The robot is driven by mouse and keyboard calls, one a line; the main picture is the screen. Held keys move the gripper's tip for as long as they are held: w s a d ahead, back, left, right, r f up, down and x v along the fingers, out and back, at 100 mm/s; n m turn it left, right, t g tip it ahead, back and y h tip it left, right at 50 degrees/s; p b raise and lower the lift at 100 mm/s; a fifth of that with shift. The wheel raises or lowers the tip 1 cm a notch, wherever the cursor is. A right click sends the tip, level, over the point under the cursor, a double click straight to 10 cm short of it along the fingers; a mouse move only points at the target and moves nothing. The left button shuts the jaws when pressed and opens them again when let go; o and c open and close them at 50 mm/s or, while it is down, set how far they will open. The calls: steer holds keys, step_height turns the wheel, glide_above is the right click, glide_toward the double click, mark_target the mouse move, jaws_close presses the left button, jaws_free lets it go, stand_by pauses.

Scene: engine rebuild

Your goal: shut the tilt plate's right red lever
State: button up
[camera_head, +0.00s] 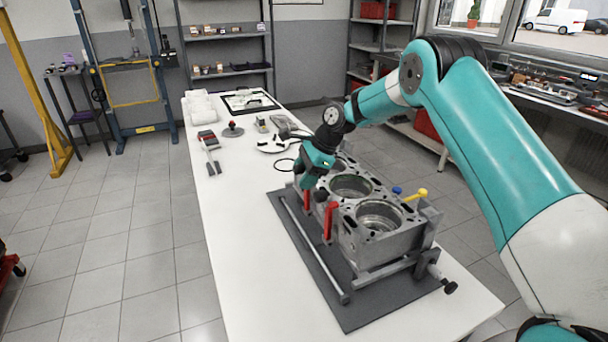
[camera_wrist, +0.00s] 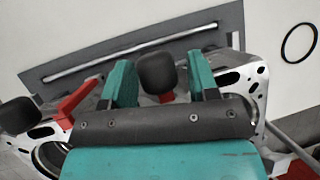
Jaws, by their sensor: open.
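The engine block (camera_head: 385,238) sits in its metal tilt fixture on a dark mat. Two red levers stand along its left side in the head view, a far one (camera_head: 306,197) and a near one (camera_head: 330,222). My gripper (camera_head: 308,183) is at the far lever. In the wrist view my gripper (camera_wrist: 161,70) is open, with one finger on each side of a black knob (camera_wrist: 157,72). A bit of this lever's red (camera_wrist: 167,97) shows below the knob; the rest is hidden. The other red lever (camera_wrist: 76,100) and its black knob (camera_wrist: 18,115) lie to the left, outside the fingers.
A silver rod (camera_head: 313,250) runs along the mat (camera_head: 375,315) beside the block. A yellow-knobbed handle (camera_head: 415,195) and a blue knob (camera_head: 397,190) stand on the block's far right. The white table (camera_head: 240,245) is clear to the left; loose tools lie behind.

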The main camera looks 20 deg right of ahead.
steer(key=shift+r, duration=0.1)
steer(key=v, duration=1.7)
steer(key=shift+p, duration=0.3)
steer(key=shift+r, duration=0.15)
